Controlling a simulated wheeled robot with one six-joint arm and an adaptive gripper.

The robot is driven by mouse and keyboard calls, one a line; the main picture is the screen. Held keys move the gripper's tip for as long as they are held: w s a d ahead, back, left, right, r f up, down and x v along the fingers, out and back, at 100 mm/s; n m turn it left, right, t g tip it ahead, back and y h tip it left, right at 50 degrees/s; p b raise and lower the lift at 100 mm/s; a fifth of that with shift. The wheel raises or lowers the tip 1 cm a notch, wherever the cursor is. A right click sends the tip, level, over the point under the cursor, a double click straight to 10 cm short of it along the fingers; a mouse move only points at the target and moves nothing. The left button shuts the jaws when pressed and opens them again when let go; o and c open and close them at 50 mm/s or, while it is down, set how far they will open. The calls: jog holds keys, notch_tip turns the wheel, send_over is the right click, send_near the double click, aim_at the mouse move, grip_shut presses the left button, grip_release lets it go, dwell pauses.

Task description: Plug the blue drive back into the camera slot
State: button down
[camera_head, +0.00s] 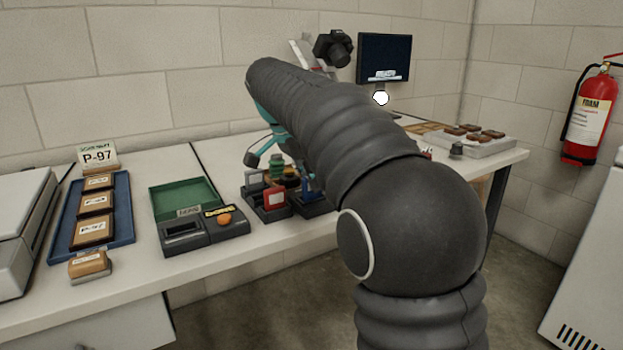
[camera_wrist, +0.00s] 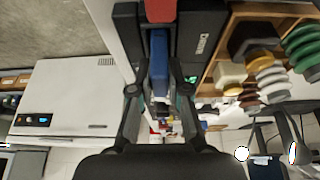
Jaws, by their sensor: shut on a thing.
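The blue drive (camera_wrist: 159,58) is between the fingers of my gripper (camera_wrist: 161,78) in the wrist view, and the gripper is shut on it. Dark dock housings (camera_wrist: 205,38) with light lettering and a small green light flank the drive. I cannot tell whether the drive is seated in a slot or just above it. A red drive (camera_wrist: 160,10) lies beyond the blue one at the top edge. In the head view, the red drive (camera_head: 274,198) stands in the black dock (camera_head: 268,212), with a bit of the blue drive (camera_head: 308,184) to its right. My arm hides most of the gripper.
A wooden tray (camera_wrist: 213,78) with ribbed parts lies close to the right of the gripper. In the head view, a green-lidded black box (camera_head: 205,234) and a blue tray (camera_head: 122,186) stand left of the dock. A monitor (camera_head: 384,58) stands at the back.

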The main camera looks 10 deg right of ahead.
jog(key=shift+f+b, duration=0.3)
jog(key=shift+f, duration=0.2)
jog(key=c, duration=1.4)
grip_release()
jog(key=shift+p+v, duration=2.3)
jog(key=shift+v, duration=3.25)
jog(key=shift+s+d, duration=0.1)
jog(key=s+d+f+n+t+y, duration=0.1)
jog(key=s+d+f+n, duration=0.2)
jog(key=s, duration=0.5)
jog(key=s+d+f+n+t+y, duration=0.1)
jog(key=s+f+n+y, duration=0.15)
jog(key=s+n, duration=0.4)
jog(key=s+f+n, duration=0.1)
jog(key=s+f, duration=0.3)
jog(key=s+f+n+t, duration=0.1)
jog(key=s+f+n, duration=0.1)
jog(key=s+f, duration=0.3)
jog(key=s+f+n+t+y, duration=0.1)
jog(key=s+f+n, duration=0.1)
jog(key=s+f, duration=0.3)
jog(key=shift+s+d+f, duration=0.1)
jog(key=shift+s+f, duration=0.1)
